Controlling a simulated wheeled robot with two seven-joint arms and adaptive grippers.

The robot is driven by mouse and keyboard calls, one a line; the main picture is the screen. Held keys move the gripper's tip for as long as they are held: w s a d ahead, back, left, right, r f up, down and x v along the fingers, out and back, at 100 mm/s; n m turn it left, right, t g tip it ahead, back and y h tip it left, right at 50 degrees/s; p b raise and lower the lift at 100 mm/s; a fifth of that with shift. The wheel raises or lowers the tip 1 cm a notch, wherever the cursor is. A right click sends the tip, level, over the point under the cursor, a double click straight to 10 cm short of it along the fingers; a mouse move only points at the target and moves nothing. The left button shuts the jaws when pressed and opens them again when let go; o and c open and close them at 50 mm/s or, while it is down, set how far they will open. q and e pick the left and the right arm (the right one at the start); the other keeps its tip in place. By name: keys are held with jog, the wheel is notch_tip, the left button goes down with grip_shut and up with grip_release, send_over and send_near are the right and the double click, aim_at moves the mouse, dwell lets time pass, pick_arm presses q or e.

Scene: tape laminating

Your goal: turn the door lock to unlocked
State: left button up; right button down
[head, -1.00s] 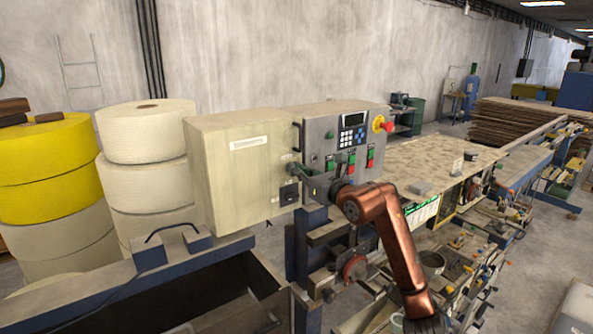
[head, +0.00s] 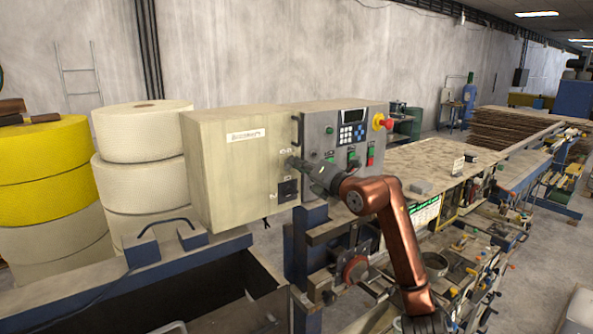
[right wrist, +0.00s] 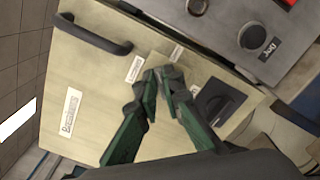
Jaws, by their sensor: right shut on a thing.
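The beige cabinet door (head: 240,175) is in the middle of the head view and fills much of the right wrist view (right wrist: 85,120). My right gripper (head: 291,162) reaches its right edge from the right. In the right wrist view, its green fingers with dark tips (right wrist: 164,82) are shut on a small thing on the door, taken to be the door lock. The fingertips hide the lock, so its angle cannot be told. Small white labels (right wrist: 135,68) sit beside the fingertips. My left gripper is not in view.
A dark rotary switch (head: 288,190) is just below the gripper on the door. A black handle (right wrist: 95,37) is on the door. The grey control panel (head: 345,135) with a red knob (head: 378,122) adjoins on the right. Tape rolls (head: 145,155) stand left.

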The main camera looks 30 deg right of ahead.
jog(key=shift+d+f+m+b, duration=0.15)
jog(key=shift+m+b, duration=0.7)
jog(key=shift+m, duration=1.25)
jog(key=shift+f+m+b, duration=0.2)
jog(key=shift+m+b, duration=0.65)
jog(key=shift+m, duration=1.25)
jog(key=c, duration=2.1)
grip_release()
jog(key=shift+s, duration=0.1)
jog(key=s, duration=0.8)
jog(key=s+d, duration=0.1)
jog(key=s, duration=0.2)
jog(key=shift+s, duration=0.4)
